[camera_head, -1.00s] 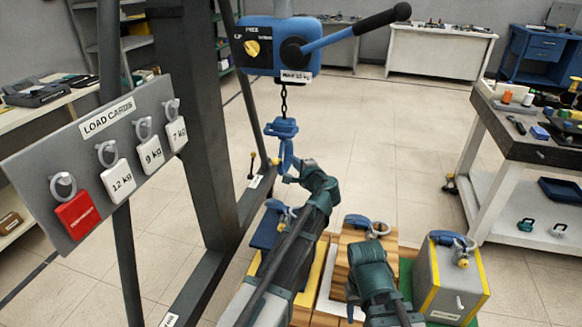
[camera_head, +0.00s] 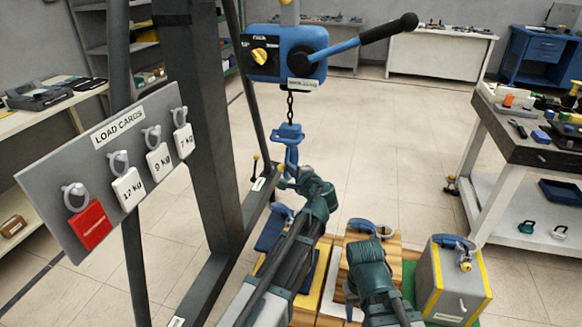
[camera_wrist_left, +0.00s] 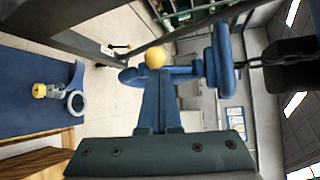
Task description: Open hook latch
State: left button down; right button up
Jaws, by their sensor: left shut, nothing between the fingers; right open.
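The blue hook (camera_head: 291,155) hangs on a chain under the blue hoist (camera_head: 287,50). In the left wrist view the hook (camera_wrist_left: 221,55) lies sideways, with a blue arm reaching to a yellow ball (camera_wrist_left: 155,58), apparently the latch's knob. My left gripper (camera_head: 284,183) is just below the hook's lower end. In its wrist view the shut, empty fingers (camera_wrist_left: 157,100) point at the yellow ball; whether they touch it I cannot tell. My right gripper (camera_head: 350,300) is open, low over the wooden blocks, its fingertips partly hidden by the wrist.
A grey yellow-edged weight (camera_head: 450,285) stands at the right, and wooden blocks (camera_head: 385,250) carry blue-handled tops. A load card board (camera_head: 105,165) and a dark post (camera_head: 195,120) stand left. A workbench (camera_head: 530,150) is at the right. Open floor lies behind the hook.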

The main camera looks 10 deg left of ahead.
aim_at(292, 143)
pick_arm(q)
notch_tip(292, 143, up, 8)
jog(key=m+g+h+p, duration=0.1)
jog(key=m+g+p, duration=0.3)
jog(key=p, duration=1.5)
jog(key=shift+w+r+g+h, duration=0.2)
jog(key=shift+w+g+h, duration=0.1)
jog(key=shift+g, duration=1.8)
jog(key=shift+r+g+p, duration=0.25)
jog(key=shift+g+p, duration=0.15)
jog(key=shift+p, duration=0.3)
jog(key=shift+r, duration=0.1)
